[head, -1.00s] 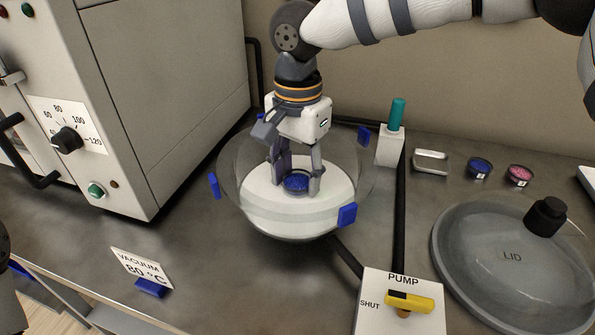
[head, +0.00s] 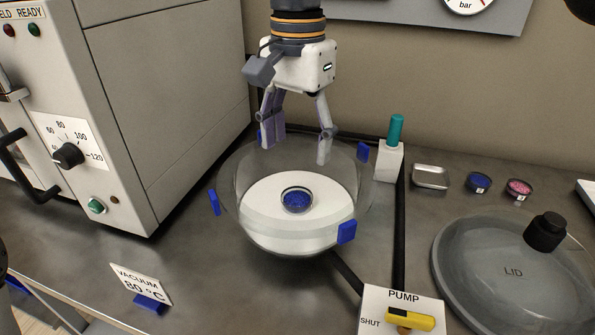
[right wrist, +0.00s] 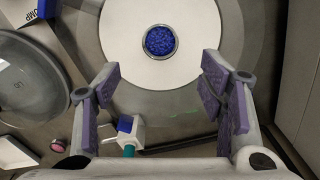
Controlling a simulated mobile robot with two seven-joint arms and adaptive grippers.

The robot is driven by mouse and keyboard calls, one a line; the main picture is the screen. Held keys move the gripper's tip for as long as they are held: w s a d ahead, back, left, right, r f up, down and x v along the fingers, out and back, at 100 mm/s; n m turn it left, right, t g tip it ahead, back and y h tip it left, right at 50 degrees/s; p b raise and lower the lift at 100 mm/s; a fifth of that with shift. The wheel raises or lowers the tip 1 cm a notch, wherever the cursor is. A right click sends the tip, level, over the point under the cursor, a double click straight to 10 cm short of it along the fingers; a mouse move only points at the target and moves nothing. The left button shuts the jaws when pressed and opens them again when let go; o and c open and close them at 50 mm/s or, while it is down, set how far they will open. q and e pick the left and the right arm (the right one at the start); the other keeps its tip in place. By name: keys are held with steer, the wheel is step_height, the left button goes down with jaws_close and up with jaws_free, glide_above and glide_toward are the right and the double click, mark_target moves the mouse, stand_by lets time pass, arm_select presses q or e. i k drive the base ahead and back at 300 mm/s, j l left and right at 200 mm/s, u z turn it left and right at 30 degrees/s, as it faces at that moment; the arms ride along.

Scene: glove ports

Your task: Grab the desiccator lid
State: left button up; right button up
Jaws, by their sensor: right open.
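The desiccator lid (head: 490,262) is a round grey disc marked LID with a black knob (head: 545,231). It lies on the bench at the right, and part of it also shows at the left of the right wrist view (right wrist: 35,85). The glass desiccator bowl (head: 250,225) stands open in the middle with a white plate inside. A small dish of blue material (head: 297,200) sits on that plate. My right gripper (head: 300,150) is open and empty above the bowl's back part, well to the left of the lid. My left gripper cannot be made out.
A pump box (head: 375,305) with a yellow handle (head: 410,318) stands in front, left of the lid. A white block with a teal-topped piece (head: 389,160), a metal tray (head: 430,177) and blue (head: 478,183) and pink (head: 519,189) dishes stand behind. A large oven (head: 150,110) fills the left.

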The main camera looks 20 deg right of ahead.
mark_target(514, 275)
steer(key=k, duration=1.5)
